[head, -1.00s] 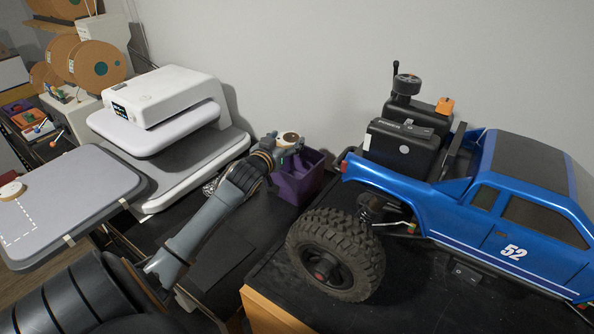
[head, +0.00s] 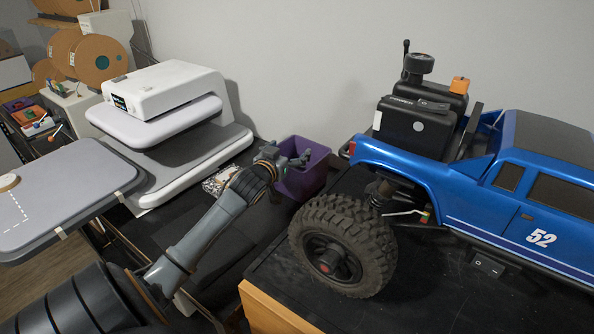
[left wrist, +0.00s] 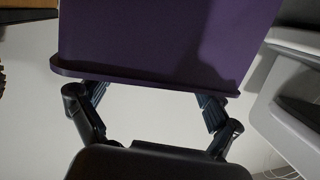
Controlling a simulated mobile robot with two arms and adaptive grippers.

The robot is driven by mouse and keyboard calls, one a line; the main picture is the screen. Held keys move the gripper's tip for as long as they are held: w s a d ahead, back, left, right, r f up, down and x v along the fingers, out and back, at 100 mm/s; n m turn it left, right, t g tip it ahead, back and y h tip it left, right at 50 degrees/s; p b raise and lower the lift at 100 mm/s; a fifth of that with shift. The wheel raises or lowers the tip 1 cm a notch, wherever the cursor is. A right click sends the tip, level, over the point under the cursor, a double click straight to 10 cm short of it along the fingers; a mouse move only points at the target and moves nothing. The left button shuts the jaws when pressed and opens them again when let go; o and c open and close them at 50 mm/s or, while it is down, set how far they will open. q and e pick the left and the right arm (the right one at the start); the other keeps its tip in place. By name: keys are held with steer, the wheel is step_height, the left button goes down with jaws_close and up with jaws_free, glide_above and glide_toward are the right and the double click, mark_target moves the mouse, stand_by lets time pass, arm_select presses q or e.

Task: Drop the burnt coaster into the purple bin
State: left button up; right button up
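The purple bin (head: 308,180) stands on the black surface between the white press and the blue truck. Its purple wall (left wrist: 150,35) fills the top of the left wrist view. My left gripper (head: 292,160) is over the bin's rim. In the left wrist view my left gripper (left wrist: 153,103) has its fingers spread, with nothing between them. The burnt coaster is not visible now; the inside of the bin is hidden from me. A pale round coaster (head: 8,182) lies on the grey pad at the far left. My right gripper is not in view.
The white heat press (head: 160,95) stands left of the bin. The blue truck (head: 480,190) with its big tyre (head: 342,247) takes up the right, a black controller (head: 412,122) behind it. A small clear bag (head: 218,182) lies beside the press.

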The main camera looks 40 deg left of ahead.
arm_select(q)
steer(key=v, duration=1.2)
steer(key=shift+s+f, duration=0.1)
steer(key=shift+f, duration=0.05)
stand_by(0.4)
